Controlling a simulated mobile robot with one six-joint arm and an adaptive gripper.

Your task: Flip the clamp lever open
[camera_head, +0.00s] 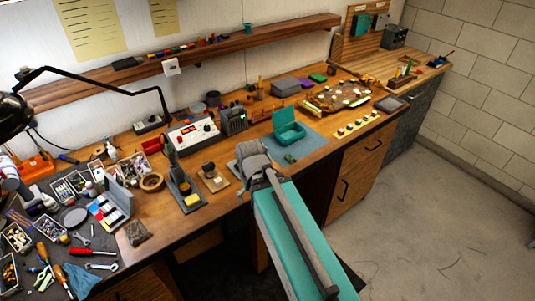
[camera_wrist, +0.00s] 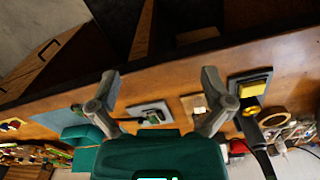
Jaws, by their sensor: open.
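My gripper (camera_head: 254,158) is above the front part of the wooden workbench, left of the blue mat, and hides the bench behind it in the head view. In the wrist view my gripper (camera_wrist: 160,76) has its two grey fingers spread wide with nothing between the tips. A small grey fixture with a green part (camera_wrist: 150,114) lies on the bench beyond and between the fingers, apart from them. It may be the clamp, but it is small and partly covered by my gripper body. I cannot make out a lever or its position.
Left of my gripper are a small board with a round dark part (camera_head: 211,178) and a soldering stand with a yellow sponge (camera_head: 188,195). To the right, an open teal box (camera_head: 288,130) stands on the blue mat (camera_head: 305,146). The bench's left end is cluttered.

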